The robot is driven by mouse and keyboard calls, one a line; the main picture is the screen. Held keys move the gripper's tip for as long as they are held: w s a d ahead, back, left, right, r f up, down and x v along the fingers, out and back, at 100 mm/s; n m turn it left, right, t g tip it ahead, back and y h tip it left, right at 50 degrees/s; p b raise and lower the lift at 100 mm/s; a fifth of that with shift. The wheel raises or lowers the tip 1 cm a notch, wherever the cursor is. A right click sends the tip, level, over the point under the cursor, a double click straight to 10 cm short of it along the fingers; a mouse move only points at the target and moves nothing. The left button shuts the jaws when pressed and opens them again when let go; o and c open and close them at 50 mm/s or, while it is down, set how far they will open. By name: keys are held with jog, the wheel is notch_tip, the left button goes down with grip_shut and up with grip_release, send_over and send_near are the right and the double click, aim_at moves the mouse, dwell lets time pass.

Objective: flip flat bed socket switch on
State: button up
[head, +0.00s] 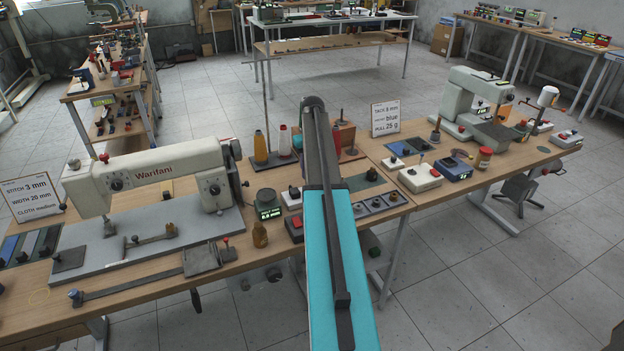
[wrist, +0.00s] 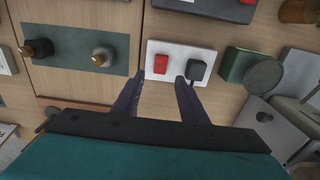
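The flat bed socket is a white plate (wrist: 170,52) on the wooden bench, with a red rocker switch (wrist: 161,64) and a black plug (wrist: 196,69) side by side. It seems to be the small white block (head: 291,201) left of my arm in the head view. My gripper (wrist: 161,80) is open and empty over the socket's lower edge in the wrist view. The left fingertip is just left of the red switch, the right one between switch and plug. I cannot tell whether they touch the plate. The gripper is not distinguishable in the head view, and the rocker's tilt is unclear.
A green box with a round grey top (wrist: 262,76) stands close right of the socket in the wrist view. A dark box (wrist: 210,8) lies above it, and a panel with two knobs (wrist: 80,55) is to the left. The white sewing machine (head: 150,175) fills the bench's left.

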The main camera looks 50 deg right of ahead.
notch_tip(320, 180, up, 8)
jog(key=b, duration=0.1)
jog(key=shift+s+f, duration=0.15)
dwell(0.7)
